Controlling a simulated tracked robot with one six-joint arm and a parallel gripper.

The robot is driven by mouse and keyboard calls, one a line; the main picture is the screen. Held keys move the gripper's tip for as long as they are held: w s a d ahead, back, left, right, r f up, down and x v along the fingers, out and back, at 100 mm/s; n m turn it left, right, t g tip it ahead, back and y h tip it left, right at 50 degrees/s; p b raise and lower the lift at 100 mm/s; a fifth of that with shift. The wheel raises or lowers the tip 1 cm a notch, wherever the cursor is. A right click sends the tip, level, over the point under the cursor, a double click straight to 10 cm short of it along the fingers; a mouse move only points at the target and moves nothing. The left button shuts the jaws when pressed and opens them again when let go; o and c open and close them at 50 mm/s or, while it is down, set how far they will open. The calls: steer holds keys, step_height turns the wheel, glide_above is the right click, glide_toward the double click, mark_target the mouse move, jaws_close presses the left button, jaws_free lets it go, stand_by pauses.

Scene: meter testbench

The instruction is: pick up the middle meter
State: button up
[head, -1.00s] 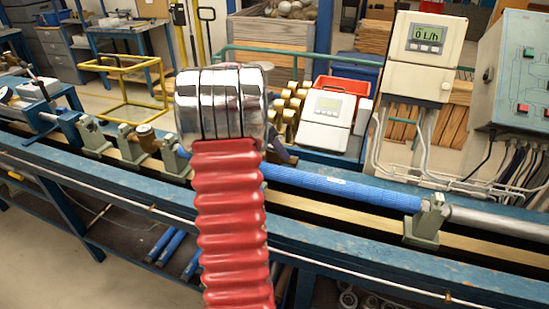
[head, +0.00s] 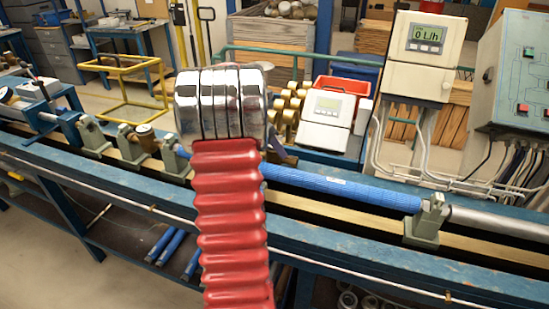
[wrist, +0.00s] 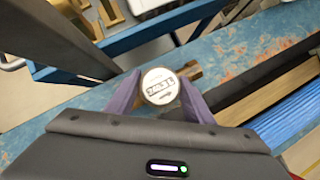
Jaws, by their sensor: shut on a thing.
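In the wrist view a small round meter (wrist: 160,87) with a white printed face and brass fitting sits between the two purple fingers of my gripper (wrist: 160,95). The fingers touch it from both sides, so my gripper is shut on it. It shows against the blue painted bench rail; its height above the rail is hard to tell. In the head view my red and chrome arm hides this meter and most of the gripper; only a bit of purple finger shows right of the arm. Another round brass meter (head: 145,137) stands on the bench to the left.
The blue test bench (head: 350,235) runs across the view, with a blue pipe (head: 340,187) in grey-green clamps (head: 428,222). Behind it are brass parts (head: 287,105), a white display unit (head: 327,118), a red bin (head: 345,87) and a control box (head: 520,75).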

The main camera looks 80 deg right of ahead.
steer(key=shift+r, duration=0.15)
steer(key=shift+c, duration=0.4)
step_height(320, 180, up, 10)
steer(key=shift+f, duration=0.1)
stand_by(0.5)
steer(key=shift+w, duration=0.15)
